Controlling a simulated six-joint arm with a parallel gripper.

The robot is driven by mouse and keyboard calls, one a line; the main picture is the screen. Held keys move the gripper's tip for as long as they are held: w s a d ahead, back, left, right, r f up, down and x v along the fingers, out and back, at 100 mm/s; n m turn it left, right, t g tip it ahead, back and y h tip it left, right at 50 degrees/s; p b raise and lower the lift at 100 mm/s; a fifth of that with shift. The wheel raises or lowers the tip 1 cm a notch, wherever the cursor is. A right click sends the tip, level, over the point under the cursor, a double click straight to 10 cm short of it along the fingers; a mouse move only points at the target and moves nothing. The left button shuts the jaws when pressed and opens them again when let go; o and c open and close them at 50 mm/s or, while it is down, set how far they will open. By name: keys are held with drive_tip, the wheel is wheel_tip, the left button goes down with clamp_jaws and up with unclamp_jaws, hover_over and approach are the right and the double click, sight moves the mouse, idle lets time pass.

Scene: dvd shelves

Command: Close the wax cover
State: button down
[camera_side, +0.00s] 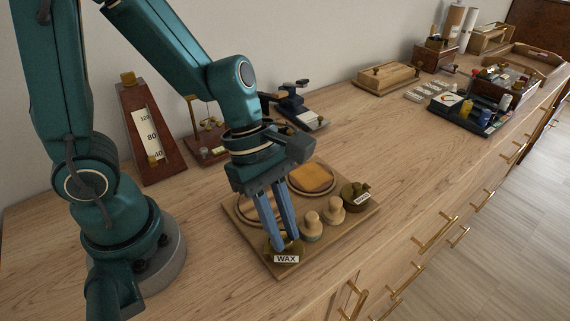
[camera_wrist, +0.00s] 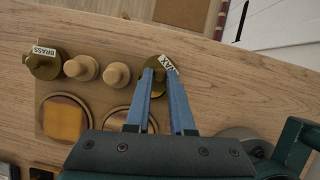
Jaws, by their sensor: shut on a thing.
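The wax cover (camera_side: 284,257) is a round brass-coloured lid with a white WAX label, at the front left corner of a wooden board (camera_side: 262,264). My gripper (camera_side: 283,243) points down over it and is shut on its knob, which the fingers mostly hide. In the wrist view the cover (camera_wrist: 147,84) shows around the fingertips (camera_wrist: 161,75). It appears to rest on the board; I cannot tell any small gap. Two round wells lie behind. One (camera_wrist: 65,122) holds an amber square; the other (camera_wrist: 118,118) is partly hidden by my gripper.
Two pale wooden knobs (camera_side: 313,227) (camera_side: 334,210) and a brass-labelled lid (camera_side: 356,194) stand along the board's front edge. A dark wooden gauge (camera_side: 148,135) and a small balance (camera_side: 207,137) stand behind. The counter right of the board is clear.

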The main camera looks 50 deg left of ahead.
idle(0.3)
drive_tip(key=c, duration=0.8)
unclamp_jaws()
drive_tip(key=shift+v, duration=1.95)
drive_tip(key=shift+a+r, duration=0.25)
drive_tip(key=shift+r, duration=0.35)
